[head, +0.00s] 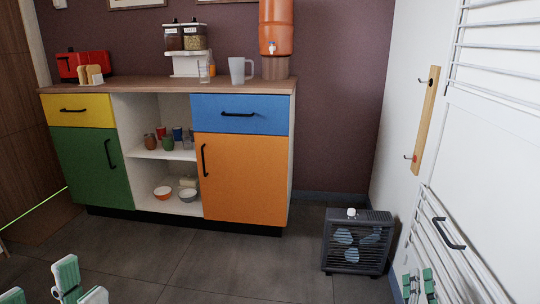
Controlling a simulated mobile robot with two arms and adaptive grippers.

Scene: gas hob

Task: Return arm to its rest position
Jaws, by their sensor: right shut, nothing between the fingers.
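My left gripper (55,285) is at the bottom left corner, partly cut off by the frame. Its pale fingers with green pads stand apart, with nothing visible between them. My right gripper (418,285) appears at the bottom right as small green fingers in front of the towel rail. It is shut and empty, and its lower part is cut off by the frame. Both grippers are well apart from the cabinet and the heater. Most of both arms is out of view.
A colourful cabinet (243,177) stands at the back, with a mug (240,70) and orange dispenser (275,28) on top. A dark fan heater (356,241) stands on the floor. A white towel rail (455,262) lines the right wall. The middle floor is clear.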

